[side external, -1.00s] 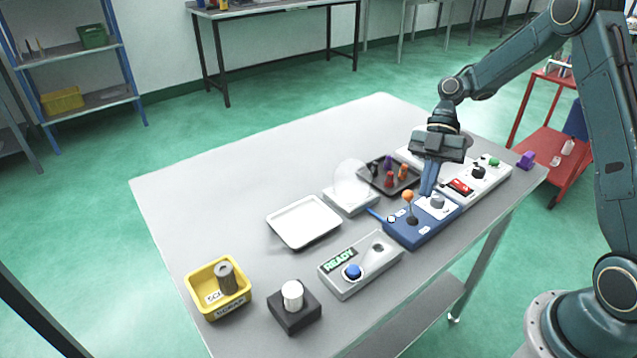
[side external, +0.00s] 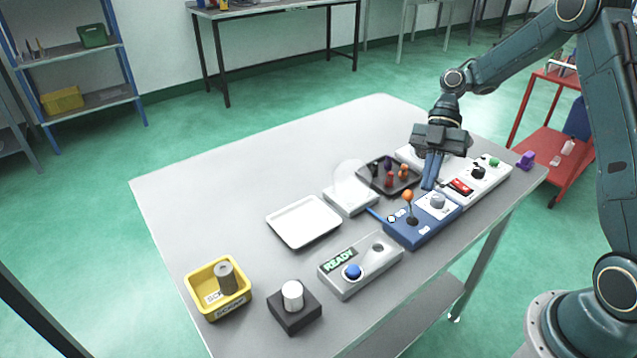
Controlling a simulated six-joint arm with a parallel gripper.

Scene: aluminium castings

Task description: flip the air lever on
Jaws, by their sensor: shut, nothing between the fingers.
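The air lever (side external: 408,196) is a thin stick with an orange ball on top. It stands nearly upright on the left part of a blue control box (side external: 421,229). A grey round knob (side external: 437,201) sits on the same box to the right of the lever. My gripper (side external: 429,187) points down with its fingers shut and empty. Its fingertips are at the back edge of the blue box, to the right of and slightly above the orange ball in the picture. They look apart from the lever. The exact gap in depth cannot be told.
A white panel (side external: 489,180) lies right. A grey READY box (side external: 361,279), white tray (side external: 304,239) and yellow bin (side external: 204,310) lie left. The table's back left is clear.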

